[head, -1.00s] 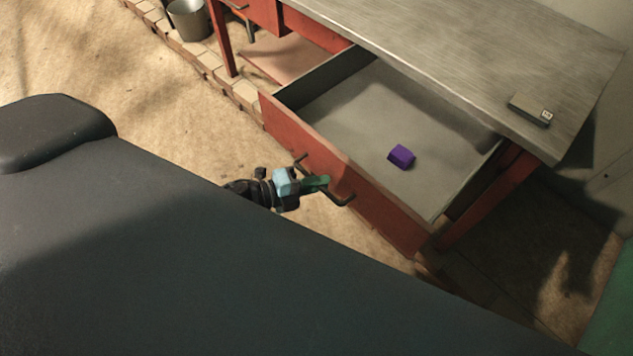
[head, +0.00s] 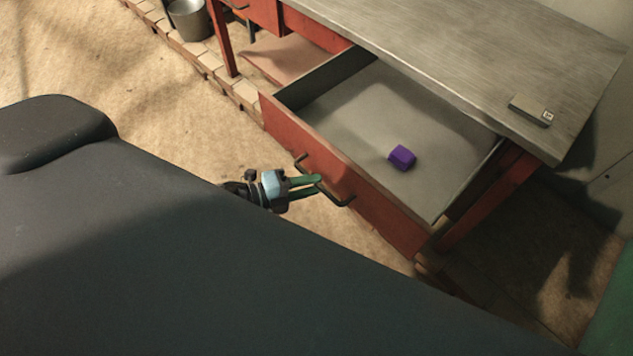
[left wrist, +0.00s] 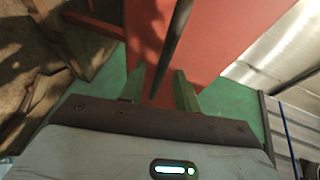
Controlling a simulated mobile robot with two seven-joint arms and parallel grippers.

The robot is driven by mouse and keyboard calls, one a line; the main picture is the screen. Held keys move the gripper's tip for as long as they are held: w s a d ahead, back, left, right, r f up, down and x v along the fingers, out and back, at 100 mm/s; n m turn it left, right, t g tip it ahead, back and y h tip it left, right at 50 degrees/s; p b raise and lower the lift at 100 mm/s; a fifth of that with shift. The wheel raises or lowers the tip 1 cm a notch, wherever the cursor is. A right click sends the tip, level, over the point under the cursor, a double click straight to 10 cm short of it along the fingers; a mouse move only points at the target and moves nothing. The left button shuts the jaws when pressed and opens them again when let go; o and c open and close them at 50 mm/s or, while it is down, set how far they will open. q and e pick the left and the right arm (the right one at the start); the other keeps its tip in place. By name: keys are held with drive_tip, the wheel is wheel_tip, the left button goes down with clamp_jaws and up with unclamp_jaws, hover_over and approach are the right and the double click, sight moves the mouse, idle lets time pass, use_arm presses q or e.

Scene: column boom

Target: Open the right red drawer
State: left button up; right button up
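The right red drawer (head: 375,208) is pulled far out from under the metal-topped table. Its inside shows, with a purple block (head: 402,158) lying on the drawer floor. A dark bar handle (head: 337,196) is on its red front. My left gripper (head: 318,186) is at the handle, its two green fingers apart. In the left wrist view the fingers (left wrist: 159,88) are spread, with the dark handle bar (left wrist: 176,40) running between them in the picture and the red drawer front (left wrist: 220,35) behind. I cannot tell whether a finger touches the bar. My right gripper is not in view.
The table (head: 440,60) has a small grey box (head: 531,110) near its right end. Another red drawer (head: 262,14) is at the upper left, near a metal bucket (head: 188,19). A brick edging (head: 215,70) runs along the floor. A green surface (head: 612,310) is at lower right.

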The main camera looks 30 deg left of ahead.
use_arm(q)
drive_tip(key=v, duration=0.5)
drive_tip(key=shift+s+a+r, duration=0.1)
drive_tip(key=shift+s+r, duration=0.05)
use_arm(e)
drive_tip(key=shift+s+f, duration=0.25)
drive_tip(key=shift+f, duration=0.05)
